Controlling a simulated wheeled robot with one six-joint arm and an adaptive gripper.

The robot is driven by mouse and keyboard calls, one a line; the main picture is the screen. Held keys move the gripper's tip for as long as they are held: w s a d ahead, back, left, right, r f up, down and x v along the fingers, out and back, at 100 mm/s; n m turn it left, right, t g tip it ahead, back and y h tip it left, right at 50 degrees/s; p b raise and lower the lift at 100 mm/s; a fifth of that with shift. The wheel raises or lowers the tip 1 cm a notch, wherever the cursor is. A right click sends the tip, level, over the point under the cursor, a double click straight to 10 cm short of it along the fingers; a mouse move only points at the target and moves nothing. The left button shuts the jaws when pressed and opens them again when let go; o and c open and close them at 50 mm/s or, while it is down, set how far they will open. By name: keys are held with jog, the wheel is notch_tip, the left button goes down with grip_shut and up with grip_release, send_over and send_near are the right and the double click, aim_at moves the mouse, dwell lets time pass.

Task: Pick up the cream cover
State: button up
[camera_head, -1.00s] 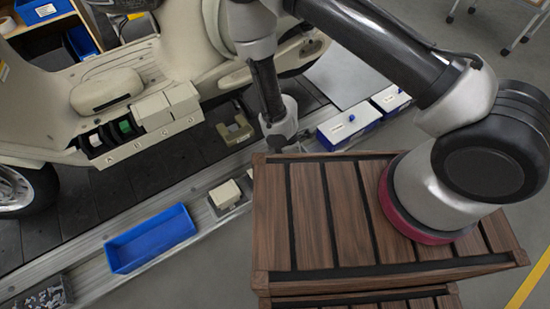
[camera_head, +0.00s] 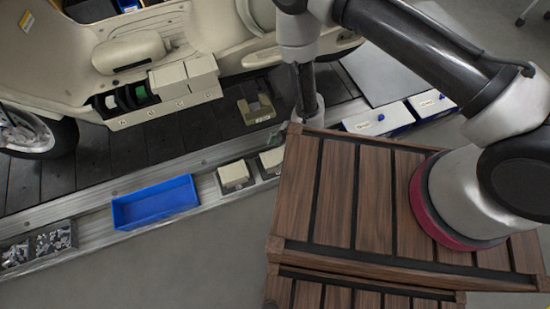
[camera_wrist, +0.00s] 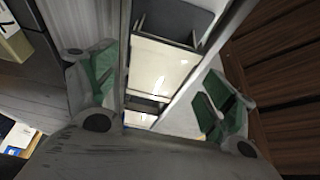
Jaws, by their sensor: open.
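Two cream covers lie in grey trays on the metal rail beside the slat conveyor: one cream cover (camera_head: 234,173) at left, and another cream cover (camera_head: 271,159) nearer my arm. In the wrist view, a glossy cream surface (camera_wrist: 160,68) lies in a grey holder beyond and between my fingertips; I cannot tell which cover it is. My gripper (camera_wrist: 155,98) is open, with green pads spread to either side and nothing between them. In the head view its fingers are mostly hidden behind my arm and the wooden deck.
A blue tray (camera_head: 155,204) and a bin of metal parts (camera_head: 54,240) line the rail. An olive U-shaped bracket (camera_head: 257,112) lies on the conveyor beside a cream scooter (camera_head: 130,55). White-lidded boxes (camera_head: 378,121) stand at right. The wooden deck (camera_head: 350,200) is close to my gripper.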

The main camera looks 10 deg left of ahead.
aim_at(276, 157)
jog(key=x, duration=0.4)
jog(key=shift+a+f, duration=0.1)
jog(key=shift+a, duration=0.15)
jog(key=c, duration=1.2)
